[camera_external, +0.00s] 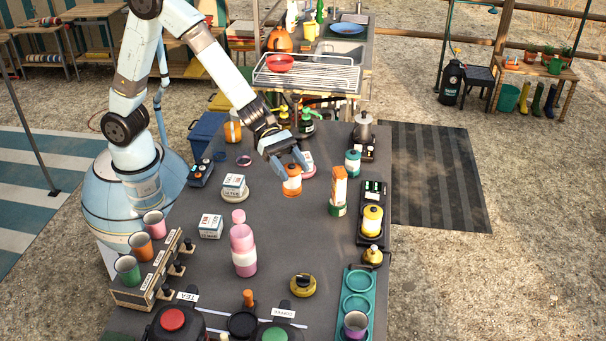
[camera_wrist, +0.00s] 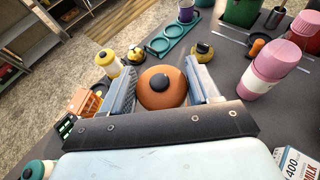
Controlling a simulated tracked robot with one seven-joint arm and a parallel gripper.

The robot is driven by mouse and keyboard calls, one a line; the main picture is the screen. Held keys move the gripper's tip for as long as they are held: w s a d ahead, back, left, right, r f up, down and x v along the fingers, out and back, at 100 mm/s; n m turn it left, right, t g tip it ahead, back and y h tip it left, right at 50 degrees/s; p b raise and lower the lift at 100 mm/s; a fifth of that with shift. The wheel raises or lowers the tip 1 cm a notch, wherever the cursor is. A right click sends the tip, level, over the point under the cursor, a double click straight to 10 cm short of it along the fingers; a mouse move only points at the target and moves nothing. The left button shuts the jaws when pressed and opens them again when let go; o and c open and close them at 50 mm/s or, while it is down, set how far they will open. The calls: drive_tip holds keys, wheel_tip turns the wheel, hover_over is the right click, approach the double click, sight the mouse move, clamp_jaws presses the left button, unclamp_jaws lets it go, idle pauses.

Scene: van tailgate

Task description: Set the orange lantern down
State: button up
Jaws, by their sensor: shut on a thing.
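The orange lantern (camera_external: 292,184), a squat body with a dark top, is between the fingers of my gripper (camera_external: 288,165) over the middle of the dark table. In the wrist view the orange lantern (camera_wrist: 162,92) fills the gap of my gripper (camera_wrist: 162,80), one finger on each side. My gripper is shut on it. The lantern looks upright. I cannot tell whether its base touches the table or hangs just above it.
A pink bottle (camera_external: 243,250) stands front left. Bare table lies in front.

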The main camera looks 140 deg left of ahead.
drive_tip(key=shift+w+a+f, duration=0.85)
drive_tip(key=shift+w+f, duration=1.3)
drive_tip(key=shift+w+a+f, duration=0.9)
drive_tip(key=shift+w+f, duration=1.2)
drive_tip(key=shift+f, duration=0.1)
drive_tip(key=shift+w+a+f, duration=0.85)
drive_tip(key=shift+w+f, duration=1.3)
drive_tip(key=shift+f, duration=0.15)
drive_tip(key=o, duration=1.1)
drive_tip(key=shift+o, duration=0.2)
drive_tip(key=shift+s+r, duration=0.3)
drive_tip(key=shift+s, duration=0.05)
drive_tip(key=v, duration=1.1)
